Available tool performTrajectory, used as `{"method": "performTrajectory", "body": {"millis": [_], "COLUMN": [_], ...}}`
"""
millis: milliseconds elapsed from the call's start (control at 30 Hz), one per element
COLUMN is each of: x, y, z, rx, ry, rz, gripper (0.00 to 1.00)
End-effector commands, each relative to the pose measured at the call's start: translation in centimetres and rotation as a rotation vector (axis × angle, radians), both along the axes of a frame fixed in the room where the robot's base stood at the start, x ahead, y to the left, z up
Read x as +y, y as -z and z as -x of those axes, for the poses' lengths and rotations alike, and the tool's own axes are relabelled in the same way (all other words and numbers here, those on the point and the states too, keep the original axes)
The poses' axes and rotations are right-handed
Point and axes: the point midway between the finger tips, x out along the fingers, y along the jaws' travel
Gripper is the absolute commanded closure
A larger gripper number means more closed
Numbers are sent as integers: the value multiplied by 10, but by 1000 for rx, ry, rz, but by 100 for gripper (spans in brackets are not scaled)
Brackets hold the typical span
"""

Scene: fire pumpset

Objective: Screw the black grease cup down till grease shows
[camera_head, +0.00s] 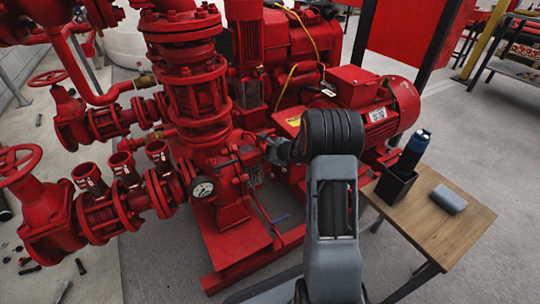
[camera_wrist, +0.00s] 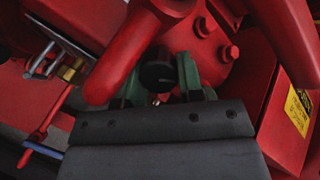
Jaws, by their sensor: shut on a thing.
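The black grease cup (camera_wrist: 157,75) shows in the wrist view as a round black cap in front of the red pump housing. My gripper (camera_wrist: 160,88) has its two green fingers on either side of the cup and is shut on it. A small bright spot shows just below the cup, too small to identify. In the head view my arm reaches to the pump, and my gripper (camera_head: 277,148) is at the pump's bearing side. The cup itself is hidden there. I cannot tell whether grease shows.
A red pipe (camera_wrist: 125,50) passes close to the left finger. Bolts stand on the red flange (camera_wrist: 205,45) behind. A wooden table (camera_head: 440,235) at right holds a black holder (camera_head: 395,185) with a blue-black bottle-like object (camera_head: 414,150), and a grey case (camera_head: 448,199). A pressure gauge (camera_head: 203,188) is at left.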

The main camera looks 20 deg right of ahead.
Motion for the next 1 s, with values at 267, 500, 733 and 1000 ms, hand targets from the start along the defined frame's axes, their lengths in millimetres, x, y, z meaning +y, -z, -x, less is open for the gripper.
{"method": "performTrajectory", "body": {"millis": [267,500,733,1000], "x": [0,0,0,0], "y": [1,1,1,0], "z": [1,1,1,1], "rx": [6,7,7,5], "ry": [36,38,38,35], "rz": [-32,-35,-35,-34], "gripper": [89,89,59,54]}}
